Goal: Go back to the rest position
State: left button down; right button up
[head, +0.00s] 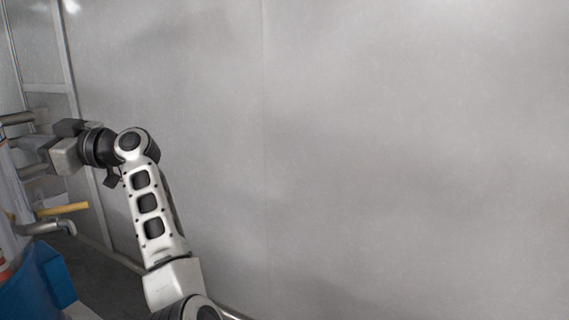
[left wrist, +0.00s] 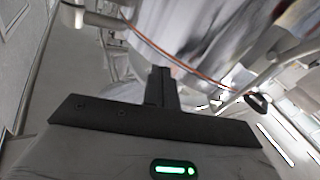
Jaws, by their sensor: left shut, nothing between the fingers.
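My left arm rises from the bottom of the head view and bends to the left. My left gripper (head: 38,150) is at the left edge, pointing left, beside metal pipes. In the left wrist view the black fingers of the left gripper (left wrist: 161,76) are together, with nothing held between them. My right gripper is in neither view.
A plain grey wall (head: 400,150) fills most of the head view. At the left edge are a blue container (head: 38,284), a yellow bar (head: 62,210) and a bent metal pipe (head: 45,226). An orange cable (left wrist: 165,52) crosses the left wrist view beyond the fingers.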

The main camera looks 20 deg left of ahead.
pick_arm(q)
jog(key=w+d+f+m+t+y, duration=0.3)
jog(key=w+d+m+t+y, duration=0.5)
jog(key=d+m+t, duration=0.65)
jog(key=w+d+f+m+t+h, duration=0.2)
jog(key=d+f+m+t+h, duration=0.5)
jog(key=f+h, duration=0.5)
jog(key=w+d+f+m+t+h, duration=0.1)
jog(key=d+f+m+t+h, duration=0.7)
jog(key=f+h, duration=0.45)
jog(key=s+d+f+n+g+h, duration=0.1)
jog(key=s+d+f+g+h, duration=0.1)
jog(key=s+d+f+g, duration=0.4)
jog(key=s+d+f+n+g+h, duration=0.1)
jog(key=s+d+f+g+h, duration=0.1)
jog(key=s+d+f+g, duration=0.5)
jog(key=s+f, duration=0.6)
jog(key=f, duration=0.2)
jog(key=shift+s+d+n, duration=0.2)
jog(key=shift+s+n, duration=0.15)
